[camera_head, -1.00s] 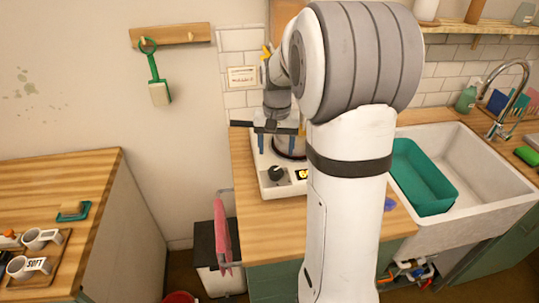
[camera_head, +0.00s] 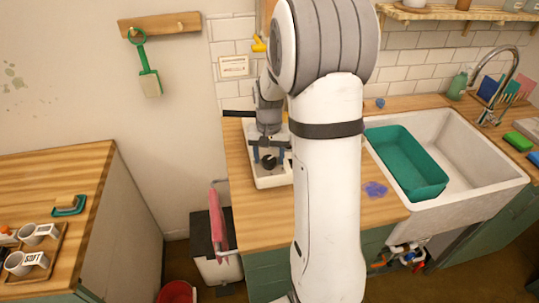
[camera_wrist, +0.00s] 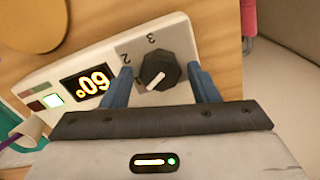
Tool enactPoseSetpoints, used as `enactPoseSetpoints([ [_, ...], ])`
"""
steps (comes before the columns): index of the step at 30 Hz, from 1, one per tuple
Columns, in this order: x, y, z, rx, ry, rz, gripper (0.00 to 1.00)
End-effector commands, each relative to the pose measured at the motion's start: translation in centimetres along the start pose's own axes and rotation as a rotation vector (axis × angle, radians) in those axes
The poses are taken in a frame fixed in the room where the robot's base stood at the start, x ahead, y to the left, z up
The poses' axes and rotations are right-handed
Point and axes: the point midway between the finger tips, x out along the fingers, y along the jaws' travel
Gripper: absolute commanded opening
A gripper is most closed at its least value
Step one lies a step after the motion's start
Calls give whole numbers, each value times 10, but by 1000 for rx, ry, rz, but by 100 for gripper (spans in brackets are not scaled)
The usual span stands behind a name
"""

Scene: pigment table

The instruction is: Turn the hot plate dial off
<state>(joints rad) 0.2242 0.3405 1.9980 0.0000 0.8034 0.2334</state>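The hot plate (camera_head: 270,181) is a white box on the wooden counter, partly hidden behind my arm. Its black round dial (camera_wrist: 160,71) with a white pointer line shows in the wrist view, beside the marks 2 and 3. The dial also shows in the head view (camera_head: 268,162). A lit display (camera_wrist: 89,85) on the panel reads 60° upside down in the wrist view. My gripper (camera_wrist: 161,80) is open, with one blue finger on each side of the dial. A narrow gap shows between dial and fingers; contact is not clear.
A sink (camera_head: 474,160) with a green tub (camera_head: 405,165) is at the right. A purple splotch (camera_head: 375,189) lies on the counter right of my arm. A pink cloth (camera_head: 217,222) hangs at the counter's left side. A cup-like item (camera_wrist: 30,131) shows at the wrist view's left edge.

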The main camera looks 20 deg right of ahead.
Motion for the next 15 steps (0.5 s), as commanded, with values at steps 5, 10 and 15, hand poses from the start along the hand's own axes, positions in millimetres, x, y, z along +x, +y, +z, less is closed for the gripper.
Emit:
enactPoseSetpoints([
  [5,0,0,0,-1,0,0,40],
  [10,0,0,0,-1,0,0,26],
  [15,0,1,-1,-2,1,0,18],
])
